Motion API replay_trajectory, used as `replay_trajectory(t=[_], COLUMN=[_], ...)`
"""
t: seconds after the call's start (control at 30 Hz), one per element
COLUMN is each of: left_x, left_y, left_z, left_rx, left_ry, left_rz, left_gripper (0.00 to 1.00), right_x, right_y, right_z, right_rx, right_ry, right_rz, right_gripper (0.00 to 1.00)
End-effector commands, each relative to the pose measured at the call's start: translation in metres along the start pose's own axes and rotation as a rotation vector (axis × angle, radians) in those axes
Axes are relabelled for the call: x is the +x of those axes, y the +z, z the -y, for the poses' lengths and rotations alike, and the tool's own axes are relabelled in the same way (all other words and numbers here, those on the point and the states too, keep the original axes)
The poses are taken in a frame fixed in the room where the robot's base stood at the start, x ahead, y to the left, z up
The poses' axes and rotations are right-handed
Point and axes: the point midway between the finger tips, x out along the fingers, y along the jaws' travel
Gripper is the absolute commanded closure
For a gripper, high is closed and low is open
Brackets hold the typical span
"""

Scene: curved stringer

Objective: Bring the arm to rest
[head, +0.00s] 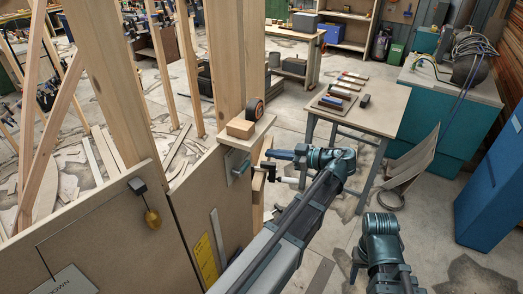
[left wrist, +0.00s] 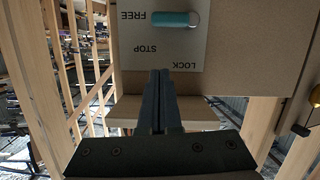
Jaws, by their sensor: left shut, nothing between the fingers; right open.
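My left gripper (head: 272,154) is shut and empty. In the head view it points left, beside the small wooden shelf on the post. In the left wrist view its shut fingers (left wrist: 160,75) point at a pale plate (left wrist: 138,55) whose words FREE, STOP and LOCK appear upside down. A teal handle (left wrist: 175,19) lies beside FREE. A teal lever (head: 241,168) also shows in the head view, under the shelf. My right gripper (head: 356,267) is low at the right, small and dark, with its fingers hard to make out.
The shelf (head: 262,122) holds a wooden block (head: 240,129) and a tape measure (head: 254,109). Timber posts (head: 228,60) and panels (head: 100,235) stand at the left. A workbench (head: 384,100) with tools stands behind my arms. A blue cabinet (head: 490,190) is at the right.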

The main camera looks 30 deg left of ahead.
Motion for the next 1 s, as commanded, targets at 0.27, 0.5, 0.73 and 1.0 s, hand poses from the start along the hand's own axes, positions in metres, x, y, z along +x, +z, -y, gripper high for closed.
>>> replay_trajectory(t=[0.27, 0.5, 0.73, 1.0], left_x=[-0.019, -0.02, -0.02, -0.052], left_y=[0.0, 0.0, 0.049, 0.212], left_z=[-0.001, 0.0, 0.022, 0.105], left_rx=[-0.001, -0.001, 0.185, 0.927], left_ry=[0.0, 0.0, 0.02, 0.281], left_rz=[0.0, 0.0, 0.115, 0.544], left_gripper=[1.0, 1.0, 1.0, 1.0], right_x=[-0.005, -0.005, 0.021, 0.093], right_y=[0.0, 0.0, -0.001, -0.006], right_z=[-0.001, -0.001, 0.002, 0.008], right_rx=[-0.001, -0.001, -0.001, -0.005], right_ry=[0.0, 0.0, 0.0, 0.002], right_rz=[0.0, 0.0, 0.0, -0.001], right_gripper=[0.5, 0.5, 0.5, 0.5])
